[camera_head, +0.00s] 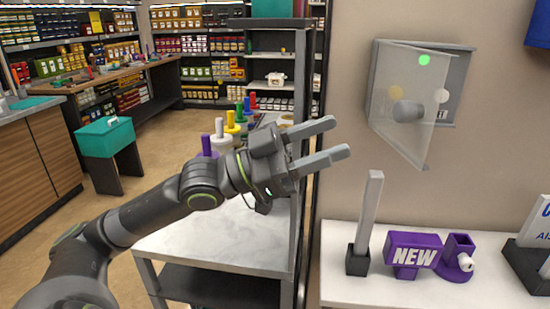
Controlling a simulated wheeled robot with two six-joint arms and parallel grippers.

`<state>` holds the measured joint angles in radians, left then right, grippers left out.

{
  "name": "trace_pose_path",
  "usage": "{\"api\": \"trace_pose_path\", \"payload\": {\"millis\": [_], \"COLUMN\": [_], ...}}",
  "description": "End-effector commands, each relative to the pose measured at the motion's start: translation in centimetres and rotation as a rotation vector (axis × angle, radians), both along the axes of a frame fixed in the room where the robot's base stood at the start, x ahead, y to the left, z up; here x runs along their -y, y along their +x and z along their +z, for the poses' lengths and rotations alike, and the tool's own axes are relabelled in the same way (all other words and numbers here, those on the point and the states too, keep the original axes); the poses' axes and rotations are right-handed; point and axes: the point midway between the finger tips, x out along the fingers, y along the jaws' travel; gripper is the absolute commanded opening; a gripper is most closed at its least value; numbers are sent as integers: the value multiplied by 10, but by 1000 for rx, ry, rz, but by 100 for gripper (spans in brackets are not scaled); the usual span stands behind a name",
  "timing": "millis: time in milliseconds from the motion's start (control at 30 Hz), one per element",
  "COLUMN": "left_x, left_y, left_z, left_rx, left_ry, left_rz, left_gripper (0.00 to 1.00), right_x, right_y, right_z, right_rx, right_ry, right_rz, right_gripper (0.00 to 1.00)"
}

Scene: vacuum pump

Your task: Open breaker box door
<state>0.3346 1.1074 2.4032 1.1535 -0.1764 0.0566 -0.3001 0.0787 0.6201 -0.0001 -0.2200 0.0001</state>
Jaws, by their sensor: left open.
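The grey breaker box (459,90) is mounted on the wall at the upper right. Its translucent door (385,75) stands ajar, tilted out from the box, with the box's knob and colored dots showing at or through it. My left gripper (339,138) is open and empty, its two fingers pointing right toward the box. In the picture it is left of and a little below the door, apart from it. My right gripper is not in view.
A white shelf (335,275) below the box holds an upright grey bar (368,215), a purple NEW sign (411,252) and a purple holder (457,258). A metal rack post (300,90) stands behind my left gripper. Wall space between gripper and box is clear.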

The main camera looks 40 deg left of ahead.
Motion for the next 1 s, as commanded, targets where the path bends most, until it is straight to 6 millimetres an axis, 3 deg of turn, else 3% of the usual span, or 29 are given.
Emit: {"api": "trace_pose_path", "payload": {"millis": [1000], "left_x": [-50], "left_y": [-39], "left_z": [-25], "left_rx": [-4], "left_ry": [4], "left_rz": [-3], "left_gripper": [50], "right_x": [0], "right_y": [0], "right_z": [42], "right_rx": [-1], "right_ry": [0], "right_rz": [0], "right_gripper": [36]}}
